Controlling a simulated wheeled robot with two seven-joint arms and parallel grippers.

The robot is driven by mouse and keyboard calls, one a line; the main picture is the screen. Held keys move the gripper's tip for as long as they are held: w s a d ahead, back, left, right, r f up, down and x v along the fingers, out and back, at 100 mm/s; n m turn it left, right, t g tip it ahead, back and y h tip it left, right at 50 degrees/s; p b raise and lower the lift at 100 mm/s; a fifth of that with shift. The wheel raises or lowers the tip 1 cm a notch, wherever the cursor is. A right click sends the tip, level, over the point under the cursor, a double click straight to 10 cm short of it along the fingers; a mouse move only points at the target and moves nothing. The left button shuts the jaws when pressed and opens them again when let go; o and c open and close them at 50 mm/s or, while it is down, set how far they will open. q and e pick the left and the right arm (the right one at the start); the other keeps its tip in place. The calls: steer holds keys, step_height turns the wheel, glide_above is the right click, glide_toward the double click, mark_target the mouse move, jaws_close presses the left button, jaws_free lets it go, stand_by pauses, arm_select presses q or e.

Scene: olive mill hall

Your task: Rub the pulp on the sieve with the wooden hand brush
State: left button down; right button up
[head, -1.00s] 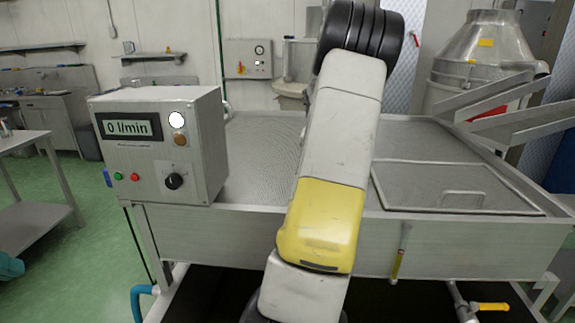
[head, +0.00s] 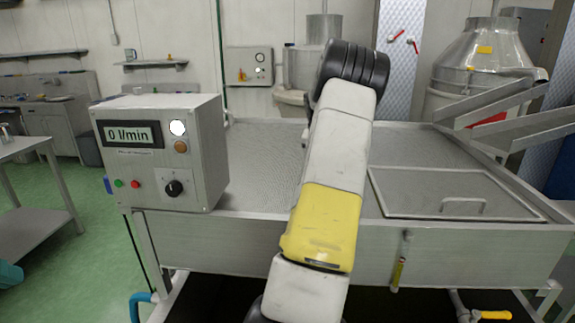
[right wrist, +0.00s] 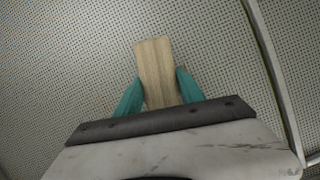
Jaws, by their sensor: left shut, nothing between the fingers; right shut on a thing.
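The sieve (head: 262,150) is a wide grey perforated sheet in the metal basin; its holes also show in the right wrist view (right wrist: 70,75). My right gripper (right wrist: 160,92) is shut with teal fingers on the pale wooden hand brush (right wrist: 154,62), which is over the sieve. I cannot tell whether the brush touches it. In the head view, an arm of mine stands in front and hides that gripper and the brush. A teal tip at the lower left edge looks like my left gripper (head: 9,275), mostly cut off. I make out no distinct pulp.
A control box (head: 163,152) reading 0 l/min stands at the basin's left front corner. A framed mesh panel with a handle (head: 455,195) covers the basin's right part. Metal chutes (head: 500,105) reach over the right rear. A side table (head: 30,146) stands left.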

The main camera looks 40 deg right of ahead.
steer(key=shift+w+d, duration=1.15)
steer(key=shift+w, duration=0.25)
steer(key=shift+s+d+f, duration=0.1)
steer(key=shift+s+d, duration=0.65)
steer(key=shift+d, duration=0.05)
steer(key=shift+s+a, duration=0.6)
steer(key=shift+s, duration=0.3)
steer(key=shift+s+a, duration=1.25)
steer(key=shift+s, duration=0.2)
steer(key=shift+s+a, duration=1.25)
steer(key=shift+s, duration=0.25)
steer(key=shift+s+a, duration=1.25)
steer(key=shift+s, duration=0.2)
step_height(320, 180, up, 6)
steer(key=shift+w, duration=0.1)
steer(key=shift+r, duration=1.6)
